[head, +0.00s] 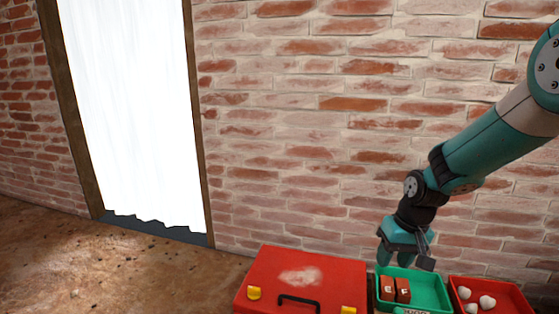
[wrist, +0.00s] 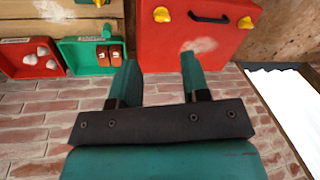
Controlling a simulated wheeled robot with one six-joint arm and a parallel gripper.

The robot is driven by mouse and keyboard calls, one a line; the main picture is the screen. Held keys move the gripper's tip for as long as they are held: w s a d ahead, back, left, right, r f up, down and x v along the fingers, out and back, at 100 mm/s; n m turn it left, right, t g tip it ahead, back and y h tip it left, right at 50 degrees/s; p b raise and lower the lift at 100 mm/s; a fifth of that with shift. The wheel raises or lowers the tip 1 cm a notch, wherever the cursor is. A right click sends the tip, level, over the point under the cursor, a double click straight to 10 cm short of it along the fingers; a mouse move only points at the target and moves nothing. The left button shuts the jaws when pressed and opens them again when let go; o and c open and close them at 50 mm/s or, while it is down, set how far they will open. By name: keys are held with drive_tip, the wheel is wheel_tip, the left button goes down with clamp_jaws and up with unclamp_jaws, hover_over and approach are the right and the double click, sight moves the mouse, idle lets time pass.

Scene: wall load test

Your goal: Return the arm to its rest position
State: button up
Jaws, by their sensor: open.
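My gripper (head: 398,258) hangs above the green tray at the lower right of the head view, in front of the brick wall. In the wrist view its two teal fingers (wrist: 158,75) are spread apart with nothing between them. The green tray (head: 440,276) holds two reddish-brown blocks (head: 395,290) with pale letters. The tray (wrist: 75,58) and blocks (wrist: 109,55) also show in the wrist view, left of the fingers. My arm reaches in from the right edge of the head view.
A red toolbox (head: 325,268) with yellow latches and a black handle stands left of the green tray. A red tray (head: 515,294) with several whitish stones (head: 487,301) stands right of it. A brick wall (head: 300,130) rises behind. A white-curtained doorway (head: 135,110) and open dirt floor (head: 110,270) lie left.

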drive_tip(key=s+a+r+n+y, duration=0.1)
drive_tip(key=s+a+r+n, duration=0.1)
drive_tip(key=s+a+r, duration=0.3)
drive_tip(key=s+a+r+n, duration=0.1)
drive_tip(key=s+a+r, duration=0.2)
drive_tip(key=s+r, duration=0.4)
drive_tip(key=s+a+r+n+y+p, duration=0.1)
drive_tip(key=s+r+n, duration=0.1)
drive_tip(key=s, duration=0.6)
drive_tip(key=s+a+r+n, duration=0.2)
drive_tip(key=s, duration=0.5)
wheel_tip(320, 180, up, 38)
drive_tip(key=p, duration=3.8)
drive_tip(key=shift+s+d+r+g, duration=0.15)
drive_tip(key=shift+d+g, duration=0.05)
drive_tip(key=shift+g, duration=0.1)
